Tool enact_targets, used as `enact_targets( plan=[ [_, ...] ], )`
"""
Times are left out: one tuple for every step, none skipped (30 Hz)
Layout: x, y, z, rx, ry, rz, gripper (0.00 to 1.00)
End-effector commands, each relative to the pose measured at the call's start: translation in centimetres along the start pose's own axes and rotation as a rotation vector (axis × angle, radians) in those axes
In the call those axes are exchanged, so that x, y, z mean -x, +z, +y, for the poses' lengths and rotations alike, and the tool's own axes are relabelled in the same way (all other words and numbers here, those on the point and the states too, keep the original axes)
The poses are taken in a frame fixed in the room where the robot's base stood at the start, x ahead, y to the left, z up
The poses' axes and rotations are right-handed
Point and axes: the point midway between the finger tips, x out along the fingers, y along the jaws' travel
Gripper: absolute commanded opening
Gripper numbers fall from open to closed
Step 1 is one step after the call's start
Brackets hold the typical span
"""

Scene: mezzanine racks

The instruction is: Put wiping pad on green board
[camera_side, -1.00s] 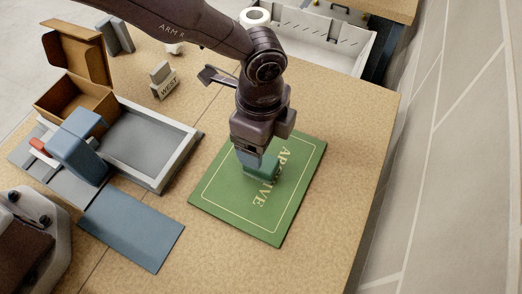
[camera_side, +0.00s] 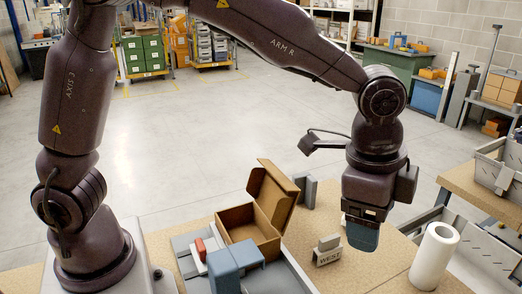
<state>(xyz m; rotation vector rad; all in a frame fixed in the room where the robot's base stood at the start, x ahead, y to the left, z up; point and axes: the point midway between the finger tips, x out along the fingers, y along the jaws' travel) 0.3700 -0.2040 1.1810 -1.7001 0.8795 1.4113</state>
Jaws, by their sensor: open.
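My gripper (camera_side: 361,238) hangs pointing down above the right part of the cork-coloured table. Its blue-grey finger end shows edge-on below the dark wrist, the gap between the fingers is not visible, and I see nothing held in it. The green board and the teal wiping pad are both outside the current view, so where the gripper is relative to them cannot be seen now.
A block marked WEST (camera_side: 327,251) stands left of my gripper, and a white paper roll (camera_side: 434,256) stands to its right. An open cardboard box (camera_side: 249,221), a blue block (camera_side: 235,264) and a grey tray (camera_side: 290,272) are further left.

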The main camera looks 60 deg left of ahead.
Motion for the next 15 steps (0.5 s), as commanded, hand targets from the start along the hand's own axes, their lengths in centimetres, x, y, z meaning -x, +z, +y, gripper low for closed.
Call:
enact_targets(
  plan=[
    [2.5,2.5,-0.9,0.092,-0.029,0.023,0.72],
    [3.5,3.9,-1.2,0.146,-0.042,0.033,0.72],
    [5.0,5.8,-1.5,0.22,-0.06,0.049,0.72],
    [5.9,7.2,-1.6,0.274,-0.072,0.06,0.72],
    [6.8,8.7,-1.6,0.329,-0.084,0.072,0.72],
    [7.8,10.6,-1.5,0.402,-0.101,0.089,0.72],
    [8.6,12.0,-1.4,0.457,-0.113,0.102,0.72],
    [9.2,13.4,-1.1,0.512,-0.124,0.115,0.72],
    [9.9,15.2,-0.7,0.584,-0.14,0.135,0.72],
    [10.3,16.6,-0.3,0.637,-0.149,0.149,0.72],
    [10.7,17.8,0.1,0.688,-0.159,0.163,0.72],
    [11.0,19.3,0.7,0.752,-0.171,0.182,0.72],
    [11.2,20.2,1.2,0.796,-0.179,0.196,0.72],
    [11.2,21.1,1.6,0.838,-0.186,0.208,0.72],
    [11.3,22.2,2.2,0.887,-0.195,0.224,0.72]
  ],
)
